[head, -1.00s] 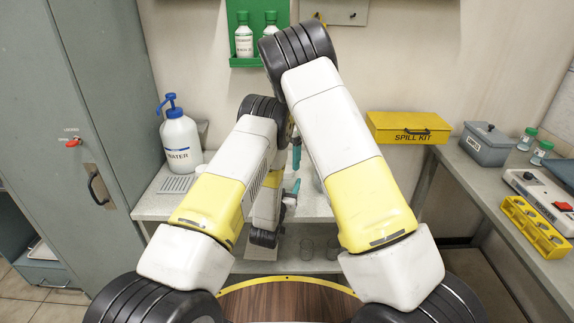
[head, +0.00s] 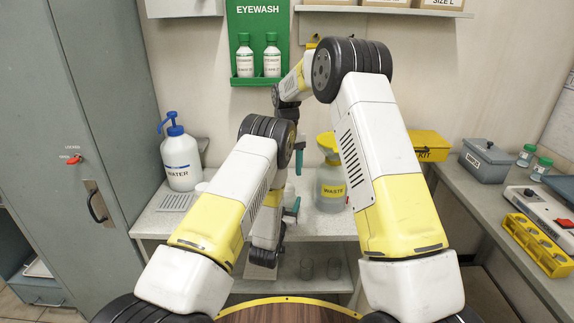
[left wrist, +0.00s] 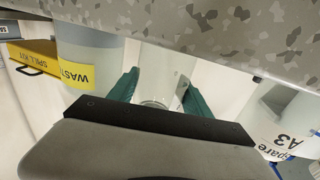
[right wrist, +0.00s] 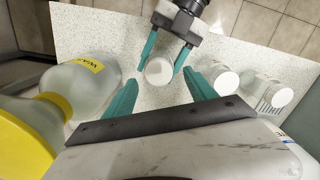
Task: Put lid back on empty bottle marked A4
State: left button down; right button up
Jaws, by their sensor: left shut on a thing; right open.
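My left gripper (head: 294,208) is low at the bench; in the left wrist view its teal fingers (left wrist: 160,88) are shut around a clear bottle (left wrist: 168,68). The right wrist view shows the left fingers on both sides of this bottle's round white top (right wrist: 159,71), which looks like a lid. I cannot read a label on it. My right gripper (right wrist: 161,78) is open, with its fingers spread above that top and apart from it.
A waste bottle (head: 331,188) with a yellow funnel stands close to the right of the grippers. A bottle marked Spare A3 (left wrist: 285,125) and other white-topped bottles (right wrist: 224,78) stand on the other side. A water bottle (head: 181,160) is at the bench's left.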

jog(key=r+n, duration=0.1)
jog(key=n, duration=0.1)
jog(key=r+n, duration=0.1)
jog(key=n, duration=0.1)
jog(key=shift+w, duration=0.4)
jog(key=shift+f, duration=4)
jog(key=shift+c, duration=0.3)
grip_shut()
jog(key=shift+o, duration=1)
grip_release()
jog(key=shift+r, duration=0.1)
